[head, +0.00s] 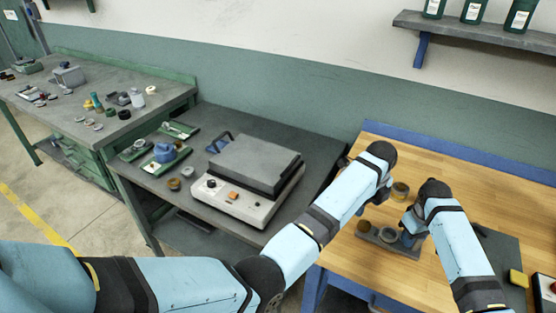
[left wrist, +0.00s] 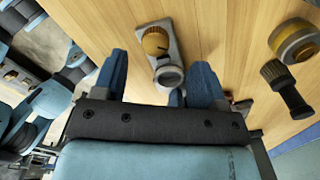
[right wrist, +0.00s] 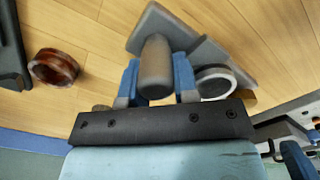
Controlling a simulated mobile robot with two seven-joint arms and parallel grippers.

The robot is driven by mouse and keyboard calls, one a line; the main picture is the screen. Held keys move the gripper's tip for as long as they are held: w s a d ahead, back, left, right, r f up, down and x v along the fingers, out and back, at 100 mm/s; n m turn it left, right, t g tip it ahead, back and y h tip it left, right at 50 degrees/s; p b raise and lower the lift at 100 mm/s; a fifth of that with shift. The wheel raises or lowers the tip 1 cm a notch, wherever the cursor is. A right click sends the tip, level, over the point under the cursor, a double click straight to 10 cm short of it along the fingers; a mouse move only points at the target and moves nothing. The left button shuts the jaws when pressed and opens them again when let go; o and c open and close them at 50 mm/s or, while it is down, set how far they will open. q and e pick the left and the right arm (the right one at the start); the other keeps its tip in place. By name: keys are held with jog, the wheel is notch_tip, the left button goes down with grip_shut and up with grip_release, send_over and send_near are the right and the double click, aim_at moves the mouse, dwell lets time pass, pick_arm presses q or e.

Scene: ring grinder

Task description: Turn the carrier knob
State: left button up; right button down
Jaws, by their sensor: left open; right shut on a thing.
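The carrier is a grey plate (head: 375,239) on the wooden table. It bears a brown ridged knob (left wrist: 155,41), a grey ring-shaped cup (left wrist: 170,77) and a thick grey post (right wrist: 155,66). My right gripper (right wrist: 157,88) is shut on the grey post, one blue finger on each side. My left gripper (left wrist: 160,75) is open and empty above the carrier. The knob shows ahead, between and beyond its fingertips, apart from both. In the head view, the knob (head: 363,226) is at the carrier's left end. The post is hidden behind the hand in the left wrist view.
A brown ring (right wrist: 53,67) stands on the table near the carrier. A dark-handled tool (left wrist: 285,88) lies nearby. A dark mat with a yellow block (head: 518,278) is at the right. A grinder-like machine (head: 250,180) stands on the grey bench at the left.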

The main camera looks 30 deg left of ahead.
aim_at(365, 223)
pick_arm(q)
notch_tip(365, 223, up, 6)
jog(key=w+a+f+n+t, duration=0.1)
jog(key=a+n, duration=0.3)
jog(key=a, duration=0.5)
jog(key=w+a+f+n+t+y, duration=0.1)
jog(key=a+f+n+t, duration=0.2)
jog(key=a, duration=0.6)
jog(key=w+a+f+n+t, duration=0.1)
jog(key=a+f+n+t, duration=0.1)
jog(key=a+n, duration=0.4)
jog(key=shift+w+a+f+y, duration=0.1)
jog(key=shift+a+f+y, duration=0.1)
jog(key=shift+a, duration=0.3)
jog(key=shift+w+a+f+y, duration=0.1)
jog(key=shift+a+f, duration=0.1)
jog(key=shift+a, duration=0.35)
jog(key=shift+w+a+f+y, duration=0.1)
jog(key=shift+a+f, duration=0.1)
jog(key=shift+a, duration=0.3)
jog(key=a+n, duration=0.1)
jog(key=a, duration=0.2)
jog(key=s+a+n+t+y, duration=0.1)
jog(key=a, duration=0.2)
jog(key=a+n+t, duration=0.1)
jog(key=a+n, duration=0.1)
jog(key=a, duration=0.1)
jog(key=shift+s+a+r+y, duration=0.1)
jog(key=shift+s+r+y, duration=0.2)
jog(key=shift+y, duration=0.1)
